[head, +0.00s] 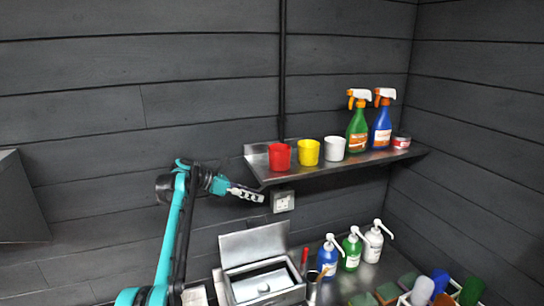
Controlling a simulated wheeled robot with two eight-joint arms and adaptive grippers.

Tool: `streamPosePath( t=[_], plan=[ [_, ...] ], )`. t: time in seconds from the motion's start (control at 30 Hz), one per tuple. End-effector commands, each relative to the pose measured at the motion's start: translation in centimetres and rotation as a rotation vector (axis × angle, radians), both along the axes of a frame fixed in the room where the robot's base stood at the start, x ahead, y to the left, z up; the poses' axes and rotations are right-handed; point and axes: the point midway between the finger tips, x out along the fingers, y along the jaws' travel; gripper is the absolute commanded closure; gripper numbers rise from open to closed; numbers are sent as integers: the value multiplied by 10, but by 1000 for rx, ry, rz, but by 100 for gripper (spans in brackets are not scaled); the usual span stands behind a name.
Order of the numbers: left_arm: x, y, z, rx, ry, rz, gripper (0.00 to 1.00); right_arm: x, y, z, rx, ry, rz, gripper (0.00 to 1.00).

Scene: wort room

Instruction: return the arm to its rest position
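My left arm (172,240) comes up from the bottom left and bends at the top toward the right. My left gripper (252,195) points right, just below the left end of the metal wall shelf (330,168). It shows small and side-on, so I cannot tell whether its fingers are apart. No object shows in it. My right gripper is not in view.
A red cup (280,157), yellow cup (308,152), white cup (334,148) and two spray bottles (357,130) stand on the shelf. Below are an open-lidded metal box (262,285), pump bottles (351,250) and a socket (283,201).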

Motion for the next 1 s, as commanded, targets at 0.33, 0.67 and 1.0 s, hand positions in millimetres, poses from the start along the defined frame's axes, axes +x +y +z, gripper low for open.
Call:
streamPosePath(
  t=[0.33, 0.67, 1.0],
  plan=[
    [-76, 1, -12, 389, -377, -188, 70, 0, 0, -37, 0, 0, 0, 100],
    [-185, 17, -54, 767, -706, -471, 70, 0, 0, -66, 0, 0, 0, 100],
    [-313, 47, -138, 1140, -994, -871, 70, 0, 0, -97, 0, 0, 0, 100]
  ],
)
